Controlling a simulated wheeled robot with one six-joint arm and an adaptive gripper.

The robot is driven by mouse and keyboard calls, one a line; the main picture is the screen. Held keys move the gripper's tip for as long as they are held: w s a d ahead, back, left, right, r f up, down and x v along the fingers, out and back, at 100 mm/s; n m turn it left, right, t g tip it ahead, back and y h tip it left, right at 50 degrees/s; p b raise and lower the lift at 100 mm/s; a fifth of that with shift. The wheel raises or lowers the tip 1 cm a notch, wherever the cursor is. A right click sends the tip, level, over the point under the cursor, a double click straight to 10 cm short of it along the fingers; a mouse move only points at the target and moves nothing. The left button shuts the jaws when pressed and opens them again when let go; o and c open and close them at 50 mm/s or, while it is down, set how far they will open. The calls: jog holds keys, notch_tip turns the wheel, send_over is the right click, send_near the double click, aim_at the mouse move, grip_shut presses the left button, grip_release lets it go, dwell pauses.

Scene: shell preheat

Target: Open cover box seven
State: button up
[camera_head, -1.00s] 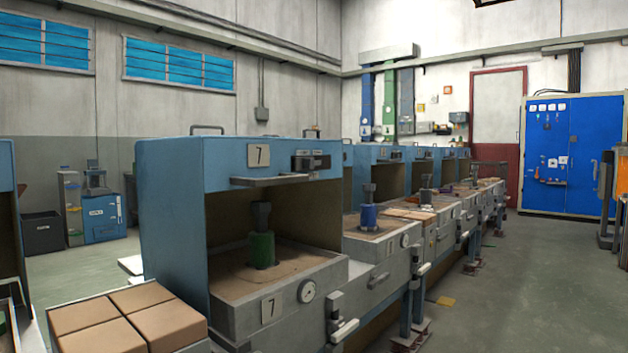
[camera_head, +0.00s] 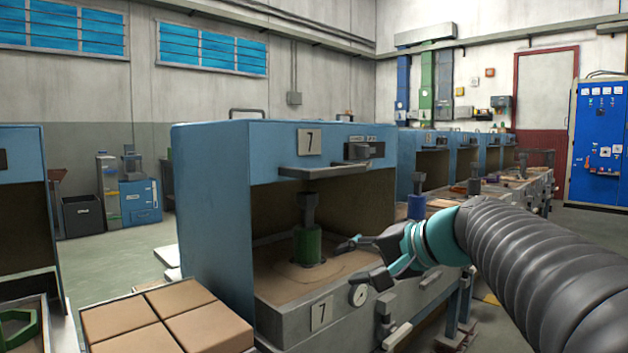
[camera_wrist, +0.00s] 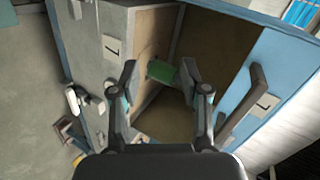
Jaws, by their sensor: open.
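Cover box seven (camera_head: 215,185) is a blue hood with an open front, standing over a sand bed; its number plate reads 7 (camera_head: 309,142). A grey bar handle (camera_head: 324,170) sticks out below the plate; in the wrist view the handle (camera_wrist: 240,105) is right of the gripper. A green cylinder with a dark post (camera_head: 307,245) stands in the sand under the hood. My gripper (camera_head: 362,263) is open and empty, in front of the opening, lower than the handle and to its right. In the wrist view the green cylinder (camera_wrist: 161,72) shows between the fingers, beyond them.
A grey base with a dial gauge (camera_head: 358,295) and a second 7 plate (camera_head: 321,313) is below the hood. Brown blocks (camera_head: 165,315) lie at front left. More blue hoods (camera_head: 432,162) line the row behind.

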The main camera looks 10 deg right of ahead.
aim_at(341, 172)
jog(key=w+d+r+m+t+y, duration=0.1)
jog(key=w+d+r+t, duration=0.1)
jog(key=w+d+r, duration=0.35)
jog(key=w+d+r+m+t+y, duration=0.2)
jog(key=w+d+r+t, duration=0.1)
jog(key=r, duration=0.5)
jog(key=x, duration=0.4)
jog(key=p+x, duration=0.1)
jog(key=x, duration=0.3)
jog(key=p+x, duration=0.1)
jog(key=x, duration=0.4)
jog(key=shift+f, duration=0.4)
jog(key=shift+c, duration=0.3)
grip_shut()
